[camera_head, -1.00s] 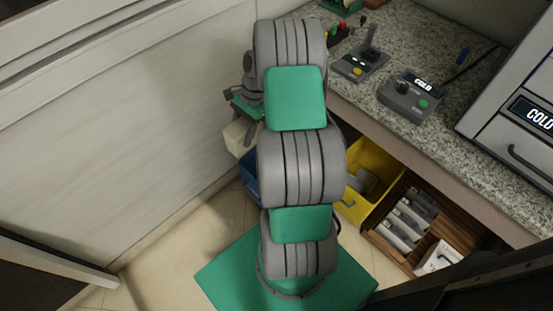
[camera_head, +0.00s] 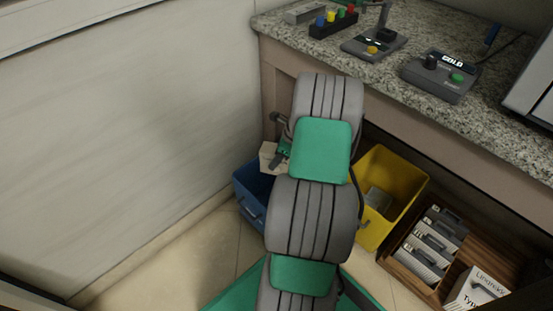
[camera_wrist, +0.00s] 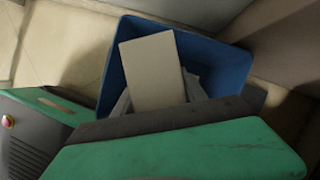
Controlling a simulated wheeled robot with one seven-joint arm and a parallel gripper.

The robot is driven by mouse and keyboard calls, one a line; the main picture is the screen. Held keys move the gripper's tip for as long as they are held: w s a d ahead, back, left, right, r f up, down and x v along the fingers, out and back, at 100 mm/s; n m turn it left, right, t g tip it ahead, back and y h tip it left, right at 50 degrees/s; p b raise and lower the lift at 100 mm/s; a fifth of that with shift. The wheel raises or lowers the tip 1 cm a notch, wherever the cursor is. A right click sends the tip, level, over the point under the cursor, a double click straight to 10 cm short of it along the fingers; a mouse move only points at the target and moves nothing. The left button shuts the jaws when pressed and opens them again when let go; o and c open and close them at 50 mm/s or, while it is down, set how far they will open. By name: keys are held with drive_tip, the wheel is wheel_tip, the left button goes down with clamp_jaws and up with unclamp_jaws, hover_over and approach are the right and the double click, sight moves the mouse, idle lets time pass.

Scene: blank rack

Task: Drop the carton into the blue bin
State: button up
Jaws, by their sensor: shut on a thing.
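My gripper (camera_head: 281,157) is shut on the carton, a plain beige box (camera_head: 268,157), at the left of my arm in the head view. In the wrist view the carton (camera_wrist: 152,72) stands out from between the fingers, in front of the opening of the blue bin (camera_wrist: 223,64). The blue bin (camera_head: 248,197) is on the floor below the carton, by the wall; my arm hides its right part. The carton appears to be over the bin, but its exact height above the rim I cannot tell.
A yellow bin (camera_head: 402,190) with a grey thing inside stands right of my arm. Beside it is a wooden crate (camera_head: 398,272) with several binder-like items. The granite counter (camera_head: 400,88) above holds control boxes. The pale wall (camera_head: 130,130) is close on the left.

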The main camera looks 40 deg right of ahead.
wheel_tip(320, 180, down, 2)
drive_tip(key=shift+b, duration=0.6)
drive_tip(key=shift+r, duration=0.1)
drive_tip(key=o, duration=1.4)
drive_tip(key=p+v, duration=0.4)
drive_tip(key=v, duration=0.3)
drive_tip(key=shift+r, duration=0.15)
drive_tip(key=shift+s+d+r, duration=0.1)
drive_tip(key=shift+r, duration=0.15)
